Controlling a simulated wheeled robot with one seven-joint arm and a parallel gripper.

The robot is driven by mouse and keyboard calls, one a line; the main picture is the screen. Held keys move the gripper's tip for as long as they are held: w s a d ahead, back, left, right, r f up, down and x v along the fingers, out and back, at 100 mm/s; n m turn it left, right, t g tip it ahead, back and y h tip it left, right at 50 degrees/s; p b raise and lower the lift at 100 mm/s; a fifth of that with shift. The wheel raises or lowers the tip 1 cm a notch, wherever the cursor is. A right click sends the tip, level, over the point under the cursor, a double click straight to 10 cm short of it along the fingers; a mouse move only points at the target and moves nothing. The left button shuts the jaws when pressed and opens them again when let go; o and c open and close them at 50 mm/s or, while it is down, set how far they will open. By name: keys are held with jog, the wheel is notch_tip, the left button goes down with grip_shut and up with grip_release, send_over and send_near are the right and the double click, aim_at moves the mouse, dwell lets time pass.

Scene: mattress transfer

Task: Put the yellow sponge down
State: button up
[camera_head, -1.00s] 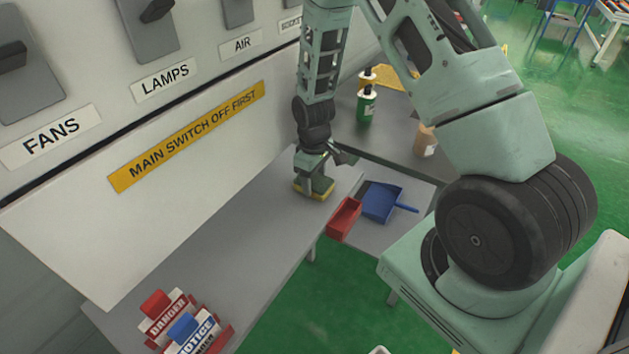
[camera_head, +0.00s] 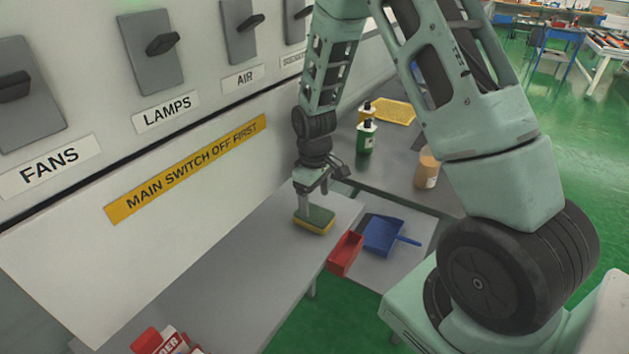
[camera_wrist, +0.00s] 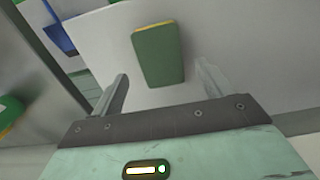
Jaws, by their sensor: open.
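The yellow sponge (camera_head: 314,221) lies flat on the grey shelf (camera_head: 262,254) below the switch panel, its green side up and its yellow side under it. In the wrist view the sponge (camera_wrist: 158,55) shows its green face with a thin yellow edge, ahead of the fingertips and between their lines. My gripper (camera_head: 312,192) is open and empty, pointing down just above the sponge. In the wrist view both fingers of my gripper (camera_wrist: 162,88) stand wide apart with a gap to the sponge.
A red bin (camera_head: 345,254) and a blue dustpan (camera_head: 384,236) lie right of the shelf. A green bottle (camera_head: 366,138), an orange-brown bottle (camera_head: 427,170) and a yellow tray (camera_head: 392,111) are on the far table. Red sign blocks (camera_head: 160,342) sit at the near end.

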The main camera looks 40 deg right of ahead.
aim_at(314, 214)
notch_tip(314, 214, up, 7)
jog(key=b, duration=0.1)
dwell(0.7)
jog(key=s+a+r+m+t, duration=0.35)
jog(key=s+a+r, duration=0.3)
jog(key=s, duration=0.45)
jog(key=s+a+r+n+g, duration=0.1)
jog(key=s+a+n+g, duration=0.2)
jog(key=s+a+n, duration=0.4)
jog(key=s+a+b, duration=0.1)
jog(key=s+a, duration=0.5)
jog(key=a, duration=0.5)
jog(key=shift+s+r+y, duration=0.15)
jog(key=shift+r+y, duration=0.05)
jog(key=shift+y, duration=0.1)
